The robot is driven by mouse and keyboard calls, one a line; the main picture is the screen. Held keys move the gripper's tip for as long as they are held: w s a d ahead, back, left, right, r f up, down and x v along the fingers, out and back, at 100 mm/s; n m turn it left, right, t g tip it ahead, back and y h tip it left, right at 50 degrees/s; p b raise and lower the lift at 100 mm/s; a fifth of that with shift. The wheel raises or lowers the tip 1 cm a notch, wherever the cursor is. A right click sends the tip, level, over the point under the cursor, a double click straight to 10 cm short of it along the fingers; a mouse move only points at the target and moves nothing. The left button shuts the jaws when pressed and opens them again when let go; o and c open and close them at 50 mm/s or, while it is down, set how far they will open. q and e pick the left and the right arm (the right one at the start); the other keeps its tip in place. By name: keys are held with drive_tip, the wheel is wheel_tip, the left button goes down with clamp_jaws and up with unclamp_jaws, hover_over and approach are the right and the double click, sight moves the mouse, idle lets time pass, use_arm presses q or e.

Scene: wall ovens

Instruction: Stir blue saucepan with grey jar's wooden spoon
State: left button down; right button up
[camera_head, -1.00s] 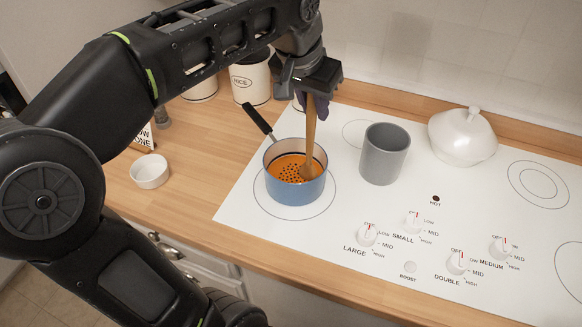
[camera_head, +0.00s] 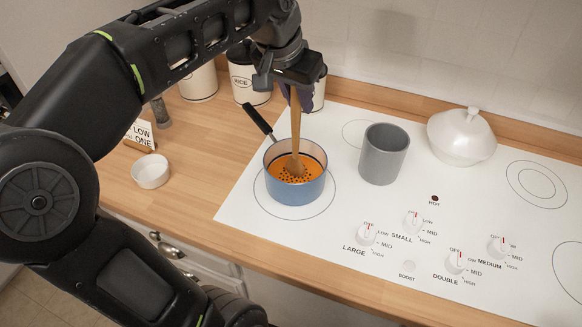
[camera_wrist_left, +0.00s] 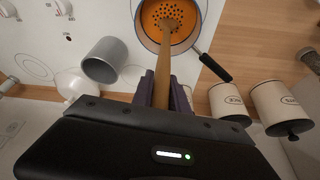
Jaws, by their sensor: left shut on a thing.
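The blue saucepan (camera_head: 297,188) stands on the front-left ring of the white cooktop, its black handle pointing to the back left. It holds orange contents with dark dots. My left gripper (camera_head: 297,96) is above the pan, shut on the wooden spoon (camera_head: 295,130). The spoon hangs nearly upright with its lower end in the orange contents. In the left wrist view the spoon (camera_wrist_left: 163,65) runs from between the fingers (camera_wrist_left: 165,92) into the saucepan (camera_wrist_left: 148,38). The grey jar (camera_head: 383,154) stands upright to the right of the pan, with nothing sticking out. My right gripper is not in view.
A white lidded pot (camera_head: 461,137) stands at the back of the cooktop. Control knobs (camera_head: 413,222) line its front. A small white bowl (camera_head: 150,172) and a sign (camera_head: 141,134) are on the wooden counter at left. Canisters (camera_head: 249,82) stand behind the pan.

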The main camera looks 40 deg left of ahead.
use_arm(q)
wheel_tip(320, 180, up, 7)
drive_tip(key=p, duration=0.5)
drive_tip(key=shift+r, duration=0.15)
idle(0.9)
